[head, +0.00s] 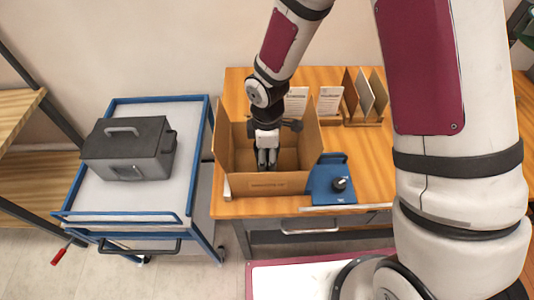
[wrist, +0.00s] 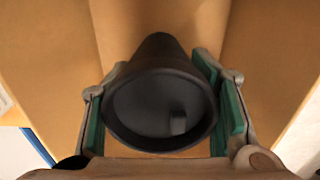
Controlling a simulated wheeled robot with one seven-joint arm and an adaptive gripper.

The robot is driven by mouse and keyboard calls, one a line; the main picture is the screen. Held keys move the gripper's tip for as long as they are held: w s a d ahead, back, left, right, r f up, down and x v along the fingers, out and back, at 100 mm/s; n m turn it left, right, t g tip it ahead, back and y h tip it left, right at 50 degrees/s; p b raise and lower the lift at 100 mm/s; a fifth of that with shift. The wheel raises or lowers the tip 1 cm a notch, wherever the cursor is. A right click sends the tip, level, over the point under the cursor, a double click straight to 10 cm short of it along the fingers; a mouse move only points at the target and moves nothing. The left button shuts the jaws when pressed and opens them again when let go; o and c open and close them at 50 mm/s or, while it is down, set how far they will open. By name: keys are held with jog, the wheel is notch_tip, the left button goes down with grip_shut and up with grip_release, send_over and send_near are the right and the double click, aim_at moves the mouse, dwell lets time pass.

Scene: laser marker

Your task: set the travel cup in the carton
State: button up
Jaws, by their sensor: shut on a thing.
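The travel cup (wrist: 160,105) is dark, nearly black, and round-topped. In the wrist view it sits between the green pads of my gripper (wrist: 165,110), which is shut on it. The carton (head: 265,183) is an open brown cardboard box on the wooden table, with its flaps up. In the head view my gripper (head: 267,158) points down inside the carton's opening. The carton walls (wrist: 260,45) surround the cup in the wrist view. The cup is hard to make out in the head view, and I cannot tell whether its base touches the carton's floor.
A blue device with a black knob (head: 330,182) stands right of the carton. Upright panels in a wooden rack (head: 365,95) and white cards (head: 330,100) are behind it. A blue-framed cart (head: 75,195) holding a dark grey case (head: 128,148) is at the left.

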jog(key=shift+f, duration=0.1)
jog(key=o, duration=0.8)
jog(key=shift+c, duration=0.2)
notch_tip(320, 180, up, 13)
jog(key=shift+f+b, duration=0.2)
jog(key=shift+b, duration=0.25)
jog(key=s+d+r+m+t, duration=0.35)
jog(key=d+r+m, duration=0.55)
jog(key=r, duration=0.4)
jog(key=s+d+r+m+t, duration=0.1)
jog(key=s+d+r+m, duration=0.2)
jog(key=s, duration=0.3)
jog(key=s+d+r+m+t, duration=0.1)
jog(key=s+d+r+m, duration=0.3)
jog(key=s+r+m, duration=0.1)
jog(key=shift+s+r+m, duration=0.15)
jog(key=shift+s+m, duration=0.15)
jog(key=shift+s, duration=0.1)
